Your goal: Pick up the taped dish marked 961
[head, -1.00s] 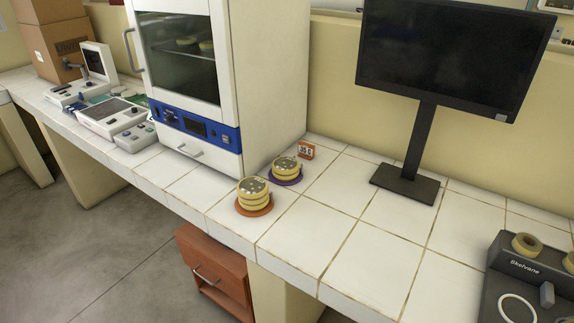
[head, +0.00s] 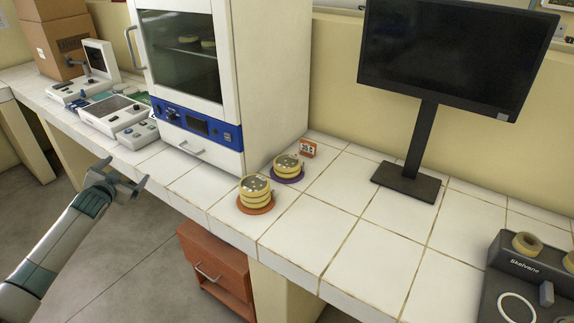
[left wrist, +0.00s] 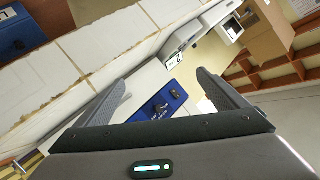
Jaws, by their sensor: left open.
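Two stacks of round yellow-taped dishes stand on the white tiled bench, right of the incubator. The nearer stack (head: 255,194) rests on an orange round mat (head: 256,208). The farther, shorter stack (head: 287,165) rests on a purple round mat (head: 288,178). Their markings are too small to read, so I cannot tell which dish is 961. My left gripper (head: 131,184) is open and empty, beyond the bench's front edge and left of the stacks. Its two spread fingers show in the left wrist view (left wrist: 163,100). My right gripper is not in view.
The incubator (head: 195,90) has a closed glass door, with dishes inside. A small orange-and-white display (head: 308,149) stands behind the stacks. A monitor (head: 408,184) stands to the right, and a dark tape holder (head: 520,275) farther right. Bench room before the monitor is clear.

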